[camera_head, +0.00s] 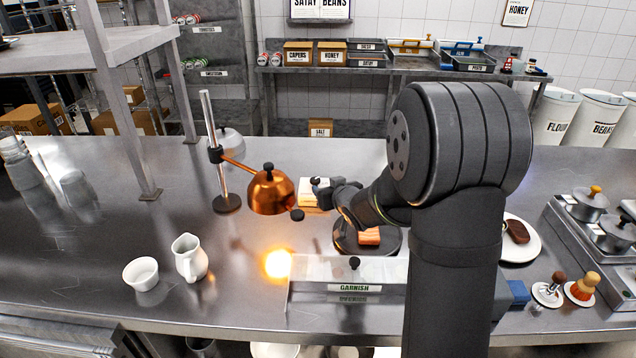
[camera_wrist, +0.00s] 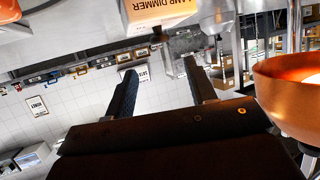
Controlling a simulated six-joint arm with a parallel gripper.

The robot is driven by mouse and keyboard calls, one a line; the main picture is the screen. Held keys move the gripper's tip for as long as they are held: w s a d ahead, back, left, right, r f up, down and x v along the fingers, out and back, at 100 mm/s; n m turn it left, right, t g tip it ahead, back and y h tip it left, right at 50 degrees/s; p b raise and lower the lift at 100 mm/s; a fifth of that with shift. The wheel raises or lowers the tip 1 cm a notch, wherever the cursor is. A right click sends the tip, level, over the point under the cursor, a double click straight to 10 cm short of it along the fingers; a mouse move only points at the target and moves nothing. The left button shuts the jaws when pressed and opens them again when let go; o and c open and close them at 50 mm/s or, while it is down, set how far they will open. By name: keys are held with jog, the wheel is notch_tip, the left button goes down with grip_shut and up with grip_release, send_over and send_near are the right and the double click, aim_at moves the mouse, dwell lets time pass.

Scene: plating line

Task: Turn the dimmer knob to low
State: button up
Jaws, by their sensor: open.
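The dimmer box (camera_head: 308,192) is a small pale box with an orange-tan label on the counter beside the copper heat lamp, partly hidden by my gripper (camera_head: 322,188). In the wrist view the dimmer box (camera_wrist: 150,14) shows at the top edge, its label upside down and cut off. My gripper's two fingers (camera_wrist: 159,66) are apart with nothing between them, pointing toward the box side. A small dark piece and a grey cylindrical shape lie just beyond the fingertips; I cannot tell which is the knob or where it is set. The copper lamp (camera_head: 270,190) glows.
The lamp's upright stand (camera_head: 212,150) is left of the gripper. A white pitcher (camera_head: 190,257) and bowl (camera_head: 141,273) stand front left. The garnish bin (camera_head: 345,272) and a dark round plate with food (camera_head: 345,238) lie in front.

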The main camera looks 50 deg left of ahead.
aim_at(315, 180)
jog(key=x, duration=0.9)
jog(key=c, duration=0.9)
jog(key=shift+c, duration=0.2)
jog(key=shift+s+a+r+m+t+h, duration=0.1)
jog(key=shift+m+t+h, duration=0.25)
jog(key=shift+m+t, duration=0.3)
jog(key=shift+a+r+m+t+h, duration=0.1)
jog(key=shift+m+t+h, duration=0.25)
jog(key=shift+m+t, duration=0.25)
jog(key=shift+s+m+t, duration=0.1)
jog(key=shift+m+t, duration=0.25)
jog(key=shift+t, duration=0.1)
jog(key=o, duration=0.9)
jog(key=shift+f, duration=0.15)
jog(key=shift+o, duration=0.2)
